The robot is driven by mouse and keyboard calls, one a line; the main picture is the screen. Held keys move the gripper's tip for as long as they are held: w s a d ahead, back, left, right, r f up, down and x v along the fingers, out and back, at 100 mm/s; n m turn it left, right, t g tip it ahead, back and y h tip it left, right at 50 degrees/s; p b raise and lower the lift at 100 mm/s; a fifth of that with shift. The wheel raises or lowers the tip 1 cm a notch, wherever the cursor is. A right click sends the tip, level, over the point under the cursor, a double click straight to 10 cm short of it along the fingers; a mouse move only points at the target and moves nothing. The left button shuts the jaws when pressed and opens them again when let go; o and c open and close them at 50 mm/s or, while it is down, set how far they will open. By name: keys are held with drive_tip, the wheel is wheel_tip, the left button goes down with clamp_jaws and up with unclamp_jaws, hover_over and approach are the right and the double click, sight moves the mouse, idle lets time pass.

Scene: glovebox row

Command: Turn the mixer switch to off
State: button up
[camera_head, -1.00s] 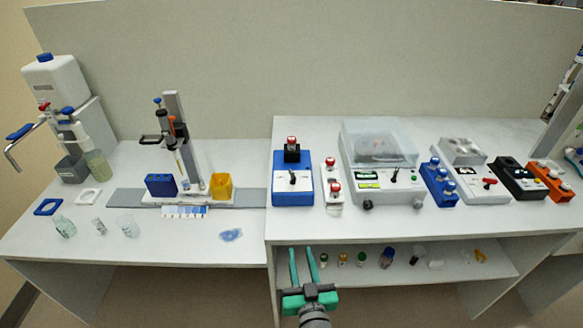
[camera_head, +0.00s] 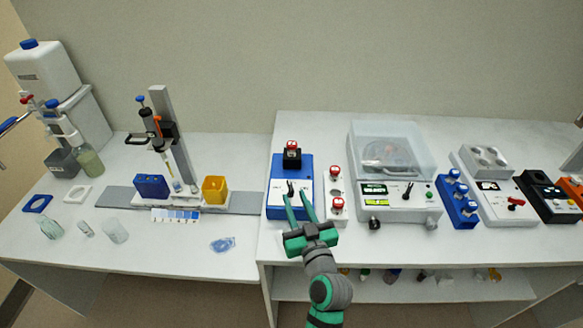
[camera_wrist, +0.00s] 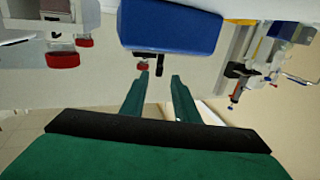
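The blue mixer (camera_head: 275,205) stands at the front left of the raised bench in the head view, with a black head and a red-capped tube on top. Its black switch lever (camera_head: 290,188) is on the white front panel and looks roughly upright; its exact setting is too small to read. My gripper (camera_head: 299,198) is open and empty at the mixer's front, its two green fingers pointing at the panel. In the wrist view, the blue body (camera_wrist: 170,28) appears above the fingers, with the dark lever (camera_wrist: 160,64) just beyond and between the fingertips. I cannot tell if they touch.
A white block with red-topped knobs (camera_head: 336,190) stands close to the mixer's right. Further right are a clear-lidded centrifuge (camera_head: 392,205) and a blue block (camera_head: 457,200). A pipette stand (camera_head: 163,130) is on the lower left bench. A shelf (camera_head: 440,289) runs underneath.

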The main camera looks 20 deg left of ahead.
drive_tip(key=x, duration=1)
drive_tip(key=shift+w, duration=0.2)
clamp_jaws()
